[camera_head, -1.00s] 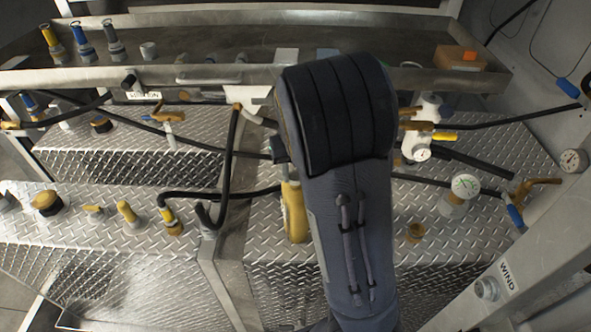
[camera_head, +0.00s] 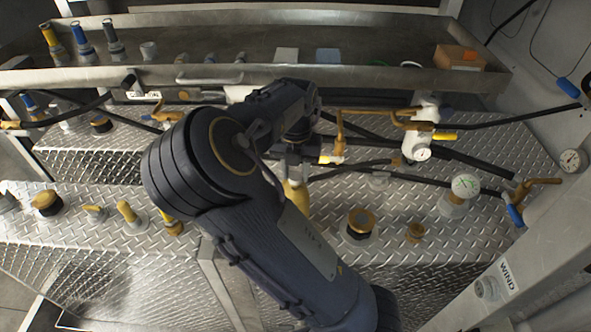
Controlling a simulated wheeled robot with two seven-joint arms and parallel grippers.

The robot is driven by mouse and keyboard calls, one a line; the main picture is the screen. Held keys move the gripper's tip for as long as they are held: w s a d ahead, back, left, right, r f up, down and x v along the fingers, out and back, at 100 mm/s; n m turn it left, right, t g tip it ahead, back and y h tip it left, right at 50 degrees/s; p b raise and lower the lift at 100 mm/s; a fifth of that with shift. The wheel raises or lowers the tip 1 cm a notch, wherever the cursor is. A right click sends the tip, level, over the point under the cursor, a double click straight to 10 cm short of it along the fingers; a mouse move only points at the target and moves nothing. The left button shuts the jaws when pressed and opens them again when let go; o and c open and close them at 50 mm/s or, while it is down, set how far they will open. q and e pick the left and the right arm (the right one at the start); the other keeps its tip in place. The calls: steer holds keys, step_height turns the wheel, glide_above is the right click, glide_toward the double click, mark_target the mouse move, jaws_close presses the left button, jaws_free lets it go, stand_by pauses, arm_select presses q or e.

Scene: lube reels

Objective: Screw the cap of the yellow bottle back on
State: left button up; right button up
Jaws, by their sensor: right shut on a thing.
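The yellow bottle (camera_head: 296,198) stands on the diamond-plate deck near the middle. My right forearm hides its left side. My right gripper (camera_head: 293,160) is at the bottle's top end, pointing down, and is shut on the cap there. The fingertips and the cap are mostly hidden by the wrist and the shadow, so I cannot tell how the cap sits on the neck. My left gripper is not in view.
Black hoses (camera_head: 455,160) and brass valve handles (camera_head: 340,140) lie close to the right of the bottle. A brass-topped filler cap (camera_head: 361,222) and a gauge (camera_head: 465,186) stand on the right deck. A metal tray (camera_head: 330,75) runs along the back.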

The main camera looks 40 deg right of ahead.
steer(key=shift+s+d+f+m, duration=0.1)
steer(key=shift+m, duration=1.2)
steer(key=shift+s+d+m, duration=0.1)
steer(key=shift+d+m, duration=0.05)
steer(key=shift+m, duration=1.05)
steer(key=shift+a, duration=0.25)
steer(key=o, duration=1.3)
steer(key=shift+o, duration=0.2)
